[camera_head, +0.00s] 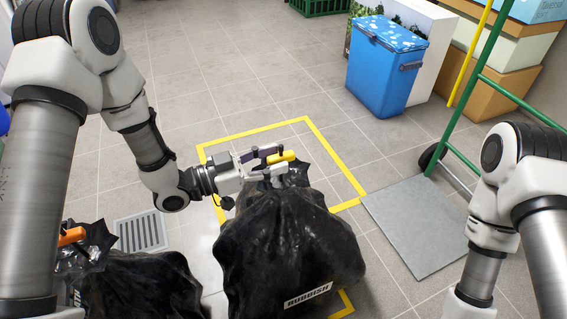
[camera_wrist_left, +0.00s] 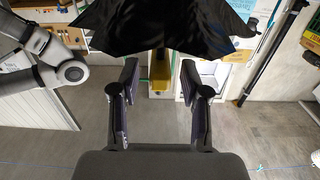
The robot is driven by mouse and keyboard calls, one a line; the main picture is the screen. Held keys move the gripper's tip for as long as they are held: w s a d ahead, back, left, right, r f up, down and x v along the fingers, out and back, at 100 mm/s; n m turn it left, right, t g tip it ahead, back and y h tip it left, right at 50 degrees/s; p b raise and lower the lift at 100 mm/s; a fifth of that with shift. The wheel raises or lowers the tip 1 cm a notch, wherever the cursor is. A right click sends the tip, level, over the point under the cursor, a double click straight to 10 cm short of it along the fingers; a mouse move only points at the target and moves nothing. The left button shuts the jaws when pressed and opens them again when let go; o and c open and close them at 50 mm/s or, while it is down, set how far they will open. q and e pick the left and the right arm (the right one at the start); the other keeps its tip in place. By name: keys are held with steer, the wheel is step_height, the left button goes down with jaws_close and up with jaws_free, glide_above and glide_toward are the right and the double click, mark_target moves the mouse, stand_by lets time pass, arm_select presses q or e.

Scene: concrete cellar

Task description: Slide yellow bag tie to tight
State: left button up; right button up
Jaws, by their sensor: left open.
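A black rubbish bag (camera_head: 290,240) with a "RUBBISH" label stands on the floor, partly inside a yellow taped square. The yellow tie (camera_head: 281,157) sits at its gathered neck. In the left wrist view the yellow tie (camera_wrist_left: 160,72) lies between the finger tips, below the black bag top (camera_wrist_left: 160,28). My left gripper (camera_head: 268,160) is at the neck, its fingers apart on either side of the tie. It also shows in the left wrist view (camera_wrist_left: 160,82), open. Whether a finger touches the tie I cannot tell. My right arm is at the right; its gripper is out of view.
A second black bag (camera_head: 140,285) with an orange tie (camera_head: 72,236) stands at the lower left, near a floor drain (camera_head: 142,232). A blue cool box (camera_head: 385,70) stands at the back. A green hand truck (camera_head: 490,85) with a grey plate (camera_head: 415,225) is at the right.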

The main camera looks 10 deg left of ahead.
mark_target(283, 180)
arm_select(q)
steer(key=x, duration=0.2)
steer(key=shift+w+d+b, duration=0.25)
steer(key=shift+d+b, duration=0.05)
jaws_close()
steer(key=shift+f+b, duration=0.45)
steer(key=shift+f, duration=1.25)
jaws_free()
steer(key=shift+r, duration=0.1)
